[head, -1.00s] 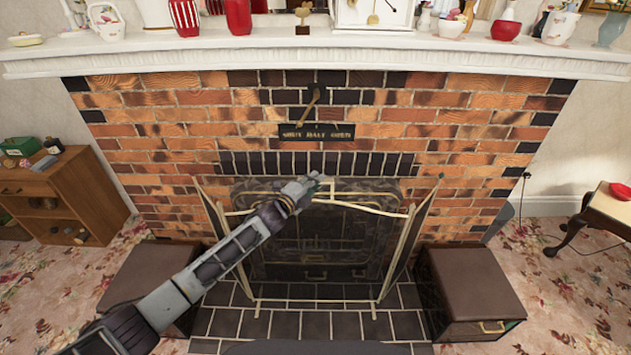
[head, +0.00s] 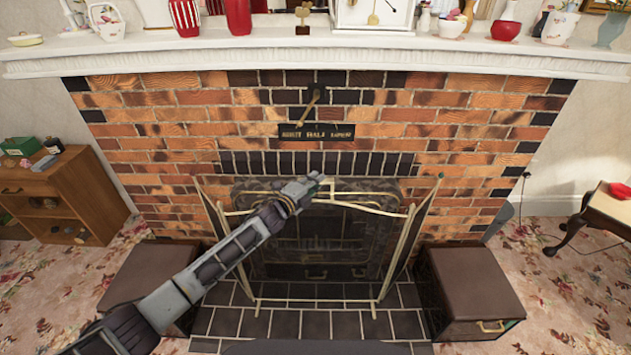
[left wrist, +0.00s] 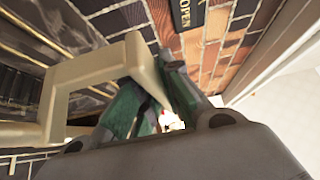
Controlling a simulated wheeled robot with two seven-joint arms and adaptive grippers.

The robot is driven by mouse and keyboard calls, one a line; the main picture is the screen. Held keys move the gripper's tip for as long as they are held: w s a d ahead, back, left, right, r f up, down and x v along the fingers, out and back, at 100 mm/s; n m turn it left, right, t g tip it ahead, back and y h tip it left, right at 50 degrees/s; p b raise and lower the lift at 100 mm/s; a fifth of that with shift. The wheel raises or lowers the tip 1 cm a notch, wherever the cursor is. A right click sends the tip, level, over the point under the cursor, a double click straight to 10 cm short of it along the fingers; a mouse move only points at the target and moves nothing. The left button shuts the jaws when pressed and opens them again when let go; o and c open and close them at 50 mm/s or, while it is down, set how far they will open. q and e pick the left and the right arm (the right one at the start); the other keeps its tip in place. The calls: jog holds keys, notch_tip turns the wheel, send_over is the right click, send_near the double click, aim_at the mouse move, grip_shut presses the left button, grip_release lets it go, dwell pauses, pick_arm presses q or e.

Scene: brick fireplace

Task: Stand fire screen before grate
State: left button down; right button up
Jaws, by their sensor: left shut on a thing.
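The fire screen (head: 375,212), a see-through panel with a brass-coloured frame and angled side wings, stands upright on the dark tiled hearth. Behind it is the grate (head: 318,250), seen through its mesh in the fireplace opening. My left gripper (head: 322,181) is at the middle of the screen's top edge, shut on its brass handle. In the left wrist view the handle (left wrist: 85,75) shows as a pale bracket running in between the green finger pads. The arm hides part of the screen's left side. My right gripper is out of view.
Brown box seats stand left (head: 150,280) and right (head: 470,290) of the hearth (head: 300,325). The white mantelpiece (head: 330,50) above holds a clock and several vases. A wooden cabinet (head: 65,195) is at left, a small table (head: 610,210) at right.

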pick_arm(q)
jog(key=shift+w+d+r, duration=0.1)
jog(key=shift+r, duration=0.3)
jog(key=c, duration=1.5)
grip_release()
jog(key=shift+f, duration=0.55)
jog(key=shift+s+r, duration=0.1)
jog(key=shift+s, duration=0.1)
jog(key=shift+s+a, duration=0.1)
jog(key=shift+a, duration=0.1)
jog(key=shift+s+a+r, duration=0.1)
jog(key=shift+s+a, duration=0.2)
jog(key=shift+s, duration=0.05)
jog(key=shift+v, duration=5.3)
jog(key=shift+r, duration=0.2)
